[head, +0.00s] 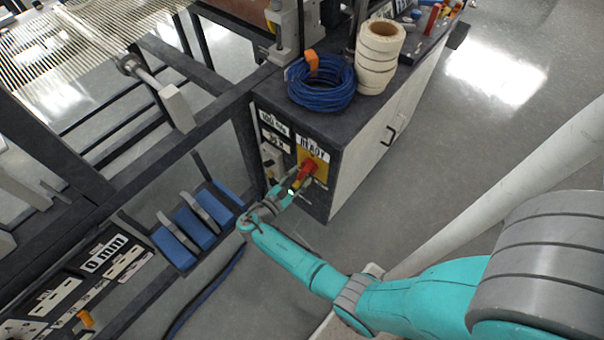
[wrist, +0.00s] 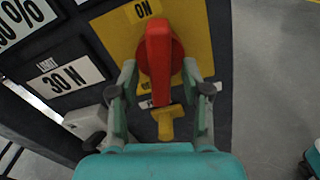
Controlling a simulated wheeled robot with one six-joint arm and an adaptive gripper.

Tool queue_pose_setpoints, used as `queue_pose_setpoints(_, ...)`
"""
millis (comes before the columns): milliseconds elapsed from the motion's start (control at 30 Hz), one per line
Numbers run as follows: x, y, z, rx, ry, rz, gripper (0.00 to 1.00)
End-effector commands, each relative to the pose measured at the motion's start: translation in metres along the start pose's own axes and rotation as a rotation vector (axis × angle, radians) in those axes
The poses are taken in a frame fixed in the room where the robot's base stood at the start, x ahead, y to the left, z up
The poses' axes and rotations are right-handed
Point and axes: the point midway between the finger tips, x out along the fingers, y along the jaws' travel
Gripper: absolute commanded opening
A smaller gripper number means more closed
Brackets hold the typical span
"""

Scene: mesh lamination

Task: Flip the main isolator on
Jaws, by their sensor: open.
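The main isolator is a red rotary handle (wrist: 158,60) on a yellow plate (wrist: 200,30). In the wrist view the handle stands upright, its top end just below the ON label (wrist: 142,10). A small yellow piece (wrist: 165,120) sits below the handle. In the head view the red handle (head: 308,167) is on the cabinet's end panel. My gripper (wrist: 159,70) is open, with one finger on each side of the handle's lower part. I cannot tell whether either finger touches it. In the head view my gripper (head: 297,180) partly covers the panel.
A blue cable coil (head: 322,84) and a stack of cream tape rolls (head: 380,58) stand on the cabinet top. A dark machine frame (head: 90,190) with blue pedals (head: 190,225) is to the left. Panel labels (wrist: 72,77) lie left of the handle. Floor is open at right.

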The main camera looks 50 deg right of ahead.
Motion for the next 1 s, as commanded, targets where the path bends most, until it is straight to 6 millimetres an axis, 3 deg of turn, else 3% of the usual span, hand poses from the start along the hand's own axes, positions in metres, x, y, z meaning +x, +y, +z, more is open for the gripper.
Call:
queue_pose_setpoints(200, 0.015, 0.0, 0.0, 0.0, 0.0, -0.001, 0.48)
queue_pose_setpoints(467, 0.016, 0.0, 0.0, 0.0, 0.001, 0.0, 0.48)
queue_pose_setpoints(500, 0.016, 0.0, 0.0, 0.0, 0.001, 0.0, 0.45)
queue_pose_setpoints(700, 0.016, 0.0, 0.0, 0.001, 0.001, 0.0, 0.0)
queue_pose_setpoints(1000, 0.016, 0.0, 0.0, -0.072, 0.001, 0.0, 0.0)
